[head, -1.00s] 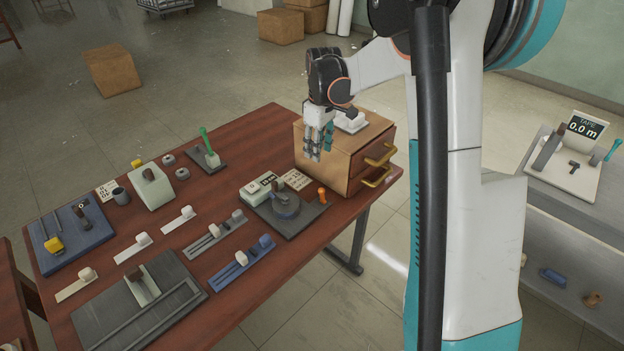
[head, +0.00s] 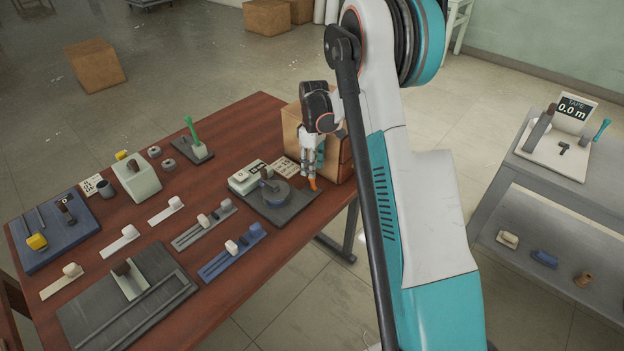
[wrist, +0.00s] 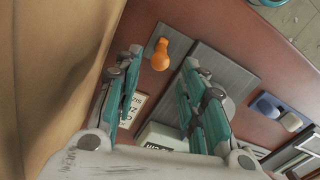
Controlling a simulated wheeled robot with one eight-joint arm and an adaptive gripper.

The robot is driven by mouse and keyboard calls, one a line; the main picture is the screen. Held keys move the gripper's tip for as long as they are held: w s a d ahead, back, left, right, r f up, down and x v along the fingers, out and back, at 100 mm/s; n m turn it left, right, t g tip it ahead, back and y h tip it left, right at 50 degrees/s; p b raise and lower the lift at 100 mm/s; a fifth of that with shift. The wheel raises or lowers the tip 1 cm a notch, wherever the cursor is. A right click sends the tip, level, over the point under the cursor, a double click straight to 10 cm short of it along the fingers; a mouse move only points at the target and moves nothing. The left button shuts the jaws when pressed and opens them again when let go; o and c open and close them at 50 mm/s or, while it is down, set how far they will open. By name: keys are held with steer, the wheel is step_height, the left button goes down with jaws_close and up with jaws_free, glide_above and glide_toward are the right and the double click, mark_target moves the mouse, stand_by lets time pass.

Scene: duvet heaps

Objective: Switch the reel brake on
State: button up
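The plate also carries a round grey reel (head: 270,194) with a handle. My gripper (head: 312,172) points down close to the knob, beside the wooden drawer box. In the wrist view my gripper (wrist: 162,88) is open, its two teal fingers wide apart. The orange knob (wrist: 160,54) shows in the gap between them, beyond the tips. Nothing is held. I cannot tell whether a finger touches the knob.
The wooden drawer box (head: 291,125) is close beside my gripper and fills the left of the wrist view. A white display box (head: 249,178) and label card (head: 285,167) sit by the reel. Sliders (head: 204,229) and other fixtures cover the table's left.

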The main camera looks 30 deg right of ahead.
mark_target(313, 182)
steer(key=shift+a+f+b, duration=0.1)
steer(key=shift+f+b, duration=0.5)
steer(key=shift+f, duration=1.75)
jaws_close()
